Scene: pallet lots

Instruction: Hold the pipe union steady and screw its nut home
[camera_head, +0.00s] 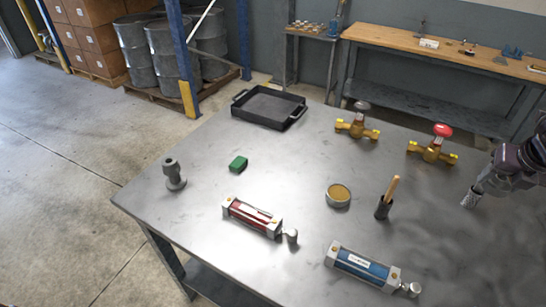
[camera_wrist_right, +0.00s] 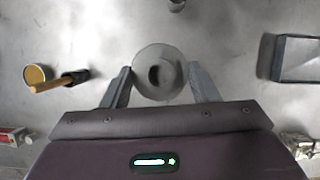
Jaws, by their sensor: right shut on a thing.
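The pipe union (camera_head: 174,176) is a grey metal fitting standing upright on the left part of the steel table, apart from both grippers. My right gripper (camera_head: 474,192) is above the right side of the table, shut on a ribbed silver nut (camera_head: 468,200). In the right wrist view the nut (camera_wrist_right: 158,72) is a round grey ring with a dark hole, between the two fingers of the right gripper (camera_wrist_right: 161,86). My left gripper is in neither view.
The table's left front is mostly clear.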

